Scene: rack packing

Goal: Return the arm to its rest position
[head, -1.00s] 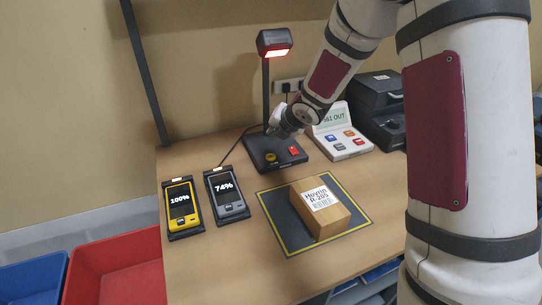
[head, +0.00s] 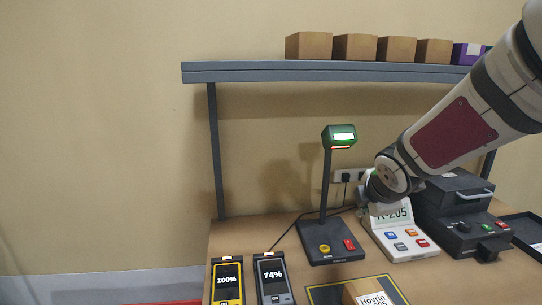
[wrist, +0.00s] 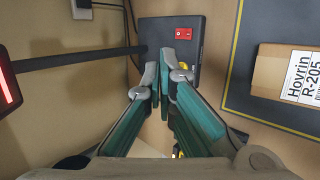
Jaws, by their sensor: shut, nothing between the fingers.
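My gripper (wrist: 160,82) shows in the wrist view with its two teal-sided fingers together and nothing between them. It is above the table, close to the black base (wrist: 182,38) of the scanner stand. In the head view my arm reaches in from the right, and its wrist (head: 387,178) hangs in front of the white button panel (head: 408,243). The fingers are mostly hidden there. The boxed item labelled Hovrin R-205 (head: 372,296) lies on the dark yellow-edged mat (head: 326,294), apart from my gripper.
The scanner stand (head: 328,195) rises beside my wrist, its head lit green. A dark machine (head: 462,215) stands to the right. Two handheld devices, yellow (head: 228,297) and grey (head: 273,291), sit front left. A shelf (head: 300,72) with several boxes spans above.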

